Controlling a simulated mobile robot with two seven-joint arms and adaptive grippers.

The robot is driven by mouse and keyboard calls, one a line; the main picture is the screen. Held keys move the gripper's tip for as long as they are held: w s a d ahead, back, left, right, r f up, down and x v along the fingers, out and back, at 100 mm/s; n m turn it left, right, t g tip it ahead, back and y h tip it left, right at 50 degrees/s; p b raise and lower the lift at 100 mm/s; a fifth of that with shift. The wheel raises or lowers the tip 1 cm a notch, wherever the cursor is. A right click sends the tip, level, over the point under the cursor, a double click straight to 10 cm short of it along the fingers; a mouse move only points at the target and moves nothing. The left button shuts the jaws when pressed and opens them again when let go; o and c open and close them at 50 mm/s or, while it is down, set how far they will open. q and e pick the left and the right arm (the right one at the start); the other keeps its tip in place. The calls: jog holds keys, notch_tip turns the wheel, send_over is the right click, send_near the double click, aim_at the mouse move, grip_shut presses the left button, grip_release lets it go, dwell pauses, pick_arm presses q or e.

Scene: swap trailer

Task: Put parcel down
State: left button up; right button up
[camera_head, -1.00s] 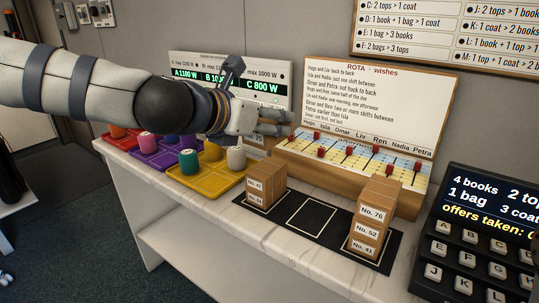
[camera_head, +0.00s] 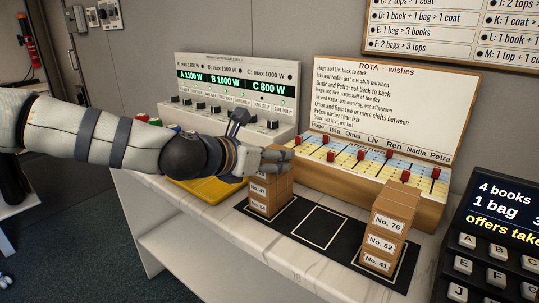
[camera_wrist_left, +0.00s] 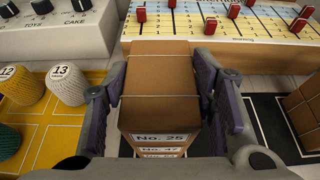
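My left gripper (camera_head: 277,160) is at the left parcel stack, with its fingers on both sides of a brown parcel labelled No. 25 (camera_wrist_left: 160,85). In the left wrist view the fingertips are against the parcel's sides, and it looks held. It sits level over parcel No. 47 (camera_wrist_left: 158,150), with no clear gap between them. Another parcel (camera_head: 260,208) is under No. 47, on the left square of the black mat (camera_head: 287,215). The fingers partly hide the top parcel in the head view. My right gripper is not in view.
A stack of parcels No. 76, 52 and 41 (camera_head: 385,238) stands on the mat's right square. The middle square (camera_head: 320,226) is empty. The rota board (camera_head: 330,165) is close behind. A yellow tray (camera_wrist_left: 45,135) with several spools is to the left.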

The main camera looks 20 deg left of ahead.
pick_arm(q)
jog(key=shift+o, duration=1.3)
